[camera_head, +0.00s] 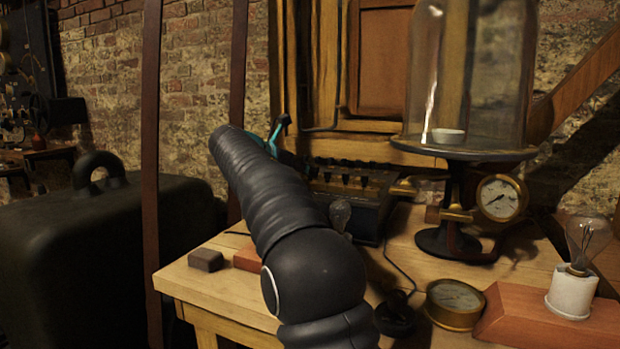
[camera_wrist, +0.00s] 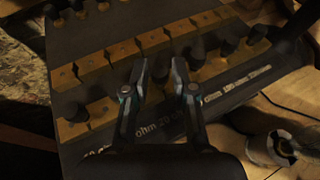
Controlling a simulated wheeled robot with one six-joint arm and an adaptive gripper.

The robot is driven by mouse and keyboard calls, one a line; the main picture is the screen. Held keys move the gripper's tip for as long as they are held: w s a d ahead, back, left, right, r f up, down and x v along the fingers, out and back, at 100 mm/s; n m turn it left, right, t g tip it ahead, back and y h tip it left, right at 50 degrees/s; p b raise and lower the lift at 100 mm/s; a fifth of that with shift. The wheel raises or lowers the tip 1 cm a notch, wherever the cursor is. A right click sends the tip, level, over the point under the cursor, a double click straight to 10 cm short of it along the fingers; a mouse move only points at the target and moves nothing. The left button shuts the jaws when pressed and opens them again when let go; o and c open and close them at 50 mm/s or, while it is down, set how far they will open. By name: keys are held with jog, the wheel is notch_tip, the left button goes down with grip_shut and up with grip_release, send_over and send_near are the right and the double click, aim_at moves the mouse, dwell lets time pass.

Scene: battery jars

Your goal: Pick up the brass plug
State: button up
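A dark resistance box (camera_head: 350,205) with a row of black-topped plugs stands on the bench, partly hidden behind my arm in the head view. In the wrist view its top (camera_wrist: 100,40) fills most of the picture, with rows of brass blocks (camera_wrist: 100,68) and several black-knobbed plugs (camera_wrist: 197,54). My gripper (camera_wrist: 160,76) is over the box with its two fingers apart. A dark knob (camera_wrist: 160,70) shows between the fingertips; I cannot tell whether they touch it. I cannot tell which plug is the brass plug. In the head view only a teal part of the gripper shows.
A glass bell jar (camera_head: 468,75) on a stand with a gauge (camera_head: 498,198) is right of the box. A round brass gauge (camera_head: 455,302) and a bulb on a wooden base (camera_head: 520,318) are at front right. Small blocks (camera_head: 206,260) lie at the left bench edge.

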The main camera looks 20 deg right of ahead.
jog(key=shift+x, duration=0.9)
jog(key=shift+a, duration=0.1)
grip_shut()
jog(key=shift+r, duration=0.1)
